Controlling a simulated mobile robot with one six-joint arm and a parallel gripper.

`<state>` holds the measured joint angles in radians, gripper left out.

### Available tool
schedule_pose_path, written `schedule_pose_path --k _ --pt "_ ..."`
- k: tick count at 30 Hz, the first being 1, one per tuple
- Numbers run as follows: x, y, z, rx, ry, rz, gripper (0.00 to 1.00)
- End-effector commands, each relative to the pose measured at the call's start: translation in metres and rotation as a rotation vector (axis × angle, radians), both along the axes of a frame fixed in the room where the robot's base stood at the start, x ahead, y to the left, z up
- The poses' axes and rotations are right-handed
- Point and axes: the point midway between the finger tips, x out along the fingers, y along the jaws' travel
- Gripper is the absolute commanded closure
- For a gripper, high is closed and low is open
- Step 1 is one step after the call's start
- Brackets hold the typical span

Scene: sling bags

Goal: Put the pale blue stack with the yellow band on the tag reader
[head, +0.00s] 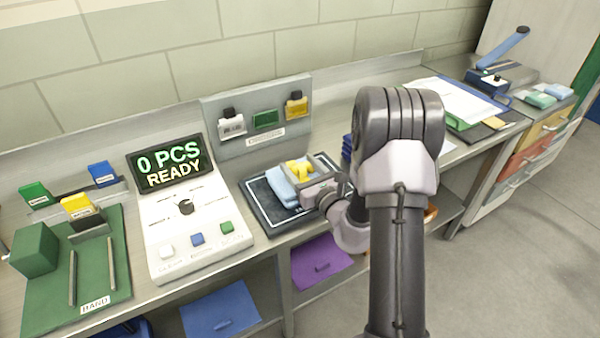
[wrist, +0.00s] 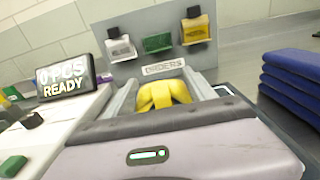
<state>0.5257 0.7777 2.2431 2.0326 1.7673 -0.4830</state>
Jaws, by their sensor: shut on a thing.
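The pale blue stack (head: 281,186) with its yellow band (head: 300,169) is between the fingers of my gripper (head: 304,174) in the head view. My gripper is shut on it. In the wrist view the yellow band (wrist: 163,95) shows between the fingertips, and most of the stack is hidden by my gripper. The tag reader looks to be the dark pad with a white outline (head: 261,209), right of the display console. The stack is over this pad; I cannot tell whether it touches it.
The console display (head: 170,166) reads "0 PCS READY". A panel with several hanging items (head: 225,150) stands behind the pad. A dark blue folded stack (wrist: 290,88) lies to the right. A green banding board (head: 95,265) is at the left.

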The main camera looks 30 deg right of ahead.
Motion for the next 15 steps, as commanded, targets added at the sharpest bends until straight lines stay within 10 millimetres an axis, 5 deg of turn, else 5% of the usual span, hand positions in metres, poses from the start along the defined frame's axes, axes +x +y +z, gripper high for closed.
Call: schedule_pose_path --k 9,10,13,15 --pt "0.0004 -0.0003 -0.0015 -0.001 -0.003 0.0 1.0" --pt "0.0002 -0.0001 -0.0017 0.0 -0.001 0.0 0.33" --pt "0.0002 -0.0001 -0.001 0.0 -0.001 0.0 0.15" --pt "0.0002 -0.0001 -0.0009 0.0 -0.001 0.0 0.15"
